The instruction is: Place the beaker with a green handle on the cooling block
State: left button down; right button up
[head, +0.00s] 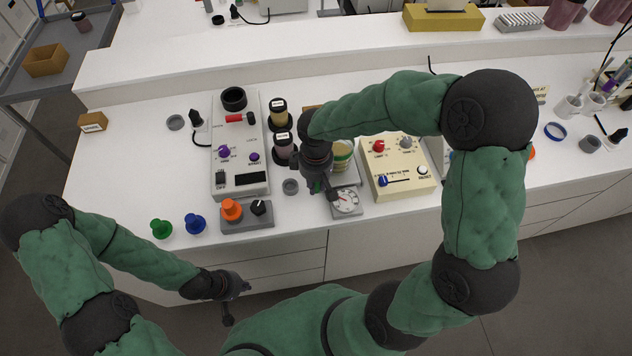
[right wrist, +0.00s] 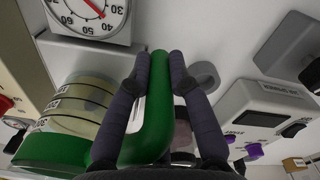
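The beaker (head: 343,150) stands on a grey scale-like device with a round dial (head: 346,202), left of the cream control box. In the right wrist view the beaker's banded wall (right wrist: 75,112) is at left, and its green handle (right wrist: 160,62) runs between my right fingers. My right gripper (head: 325,186) points down beside the beaker; its fingers (right wrist: 160,70) lie against both sides of the handle. A ribbed silver block (head: 519,20) on the raised back shelf looks like the cooling block. My left gripper (head: 240,287) hangs empty in front of the counter; its finger opening is unclear.
A cream control box (head: 397,167) stands right of the beaker, a grey control unit (head: 239,145) left. Between them are jars (head: 278,113) and a small grey cup (head: 290,186). A yellow box (head: 444,17) sits beside the ribbed block. My right forearm crosses above the counter.

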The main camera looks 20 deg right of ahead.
jog(key=o, duration=0.4)
jog(key=shift+o, duration=0.2)
notch_tip(320, 180, up, 12)
jog(key=shift+r, duration=0.1)
